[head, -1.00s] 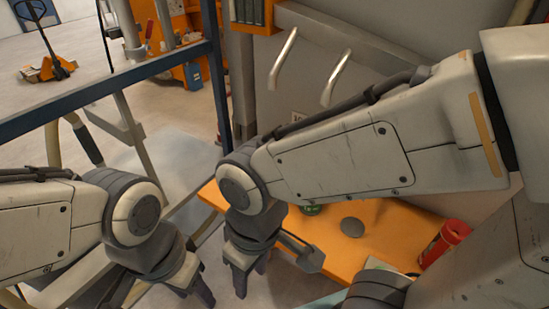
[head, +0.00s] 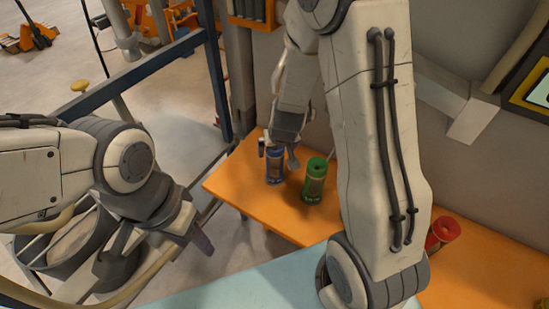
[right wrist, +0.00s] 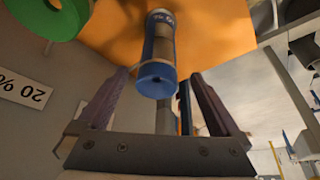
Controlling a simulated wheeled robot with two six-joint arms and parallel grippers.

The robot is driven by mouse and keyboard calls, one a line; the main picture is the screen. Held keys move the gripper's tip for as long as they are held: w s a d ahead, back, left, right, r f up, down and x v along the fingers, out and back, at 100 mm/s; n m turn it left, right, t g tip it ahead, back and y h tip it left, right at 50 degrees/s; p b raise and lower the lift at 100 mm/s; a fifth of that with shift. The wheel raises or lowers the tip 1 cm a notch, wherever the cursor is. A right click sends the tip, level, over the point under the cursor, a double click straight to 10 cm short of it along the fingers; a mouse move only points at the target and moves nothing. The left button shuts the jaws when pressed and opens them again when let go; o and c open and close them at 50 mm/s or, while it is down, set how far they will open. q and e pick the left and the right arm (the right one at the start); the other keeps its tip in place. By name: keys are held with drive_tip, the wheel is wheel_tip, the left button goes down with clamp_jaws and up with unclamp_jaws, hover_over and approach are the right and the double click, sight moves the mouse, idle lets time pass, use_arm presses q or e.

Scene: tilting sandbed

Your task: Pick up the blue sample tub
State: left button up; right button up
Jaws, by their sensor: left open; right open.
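In the right wrist view the tub (right wrist: 160,50) appears in line with the gap between the two open fingers (right wrist: 160,76), with a visible gap on either side. I cannot tell how far down the fingers reach beside it. My left gripper (head: 198,238) is open and empty, left of the shelf and away from the tub.
A green tub (head: 315,181) stands close to the right of the blue one; it also shows in the right wrist view (right wrist: 45,15). A red tub (head: 442,232) is farther right on the orange shelf (head: 240,188). A blue rail (head: 130,78) crosses at left.

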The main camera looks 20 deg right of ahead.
sight(275, 162)
drive_tip(key=b+x, duration=0.1)
drive_tip(key=x, duration=0.3)
drive_tip(key=shift+f, duration=0.1)
drive_tip(key=shift+p+x, duration=0.35)
drive_tip(key=shift+x, duration=2.05)
drive_tip(key=shift+s+d, duration=0.1)
drive_tip(key=shift+d, duration=0.05)
clamp_jaws()
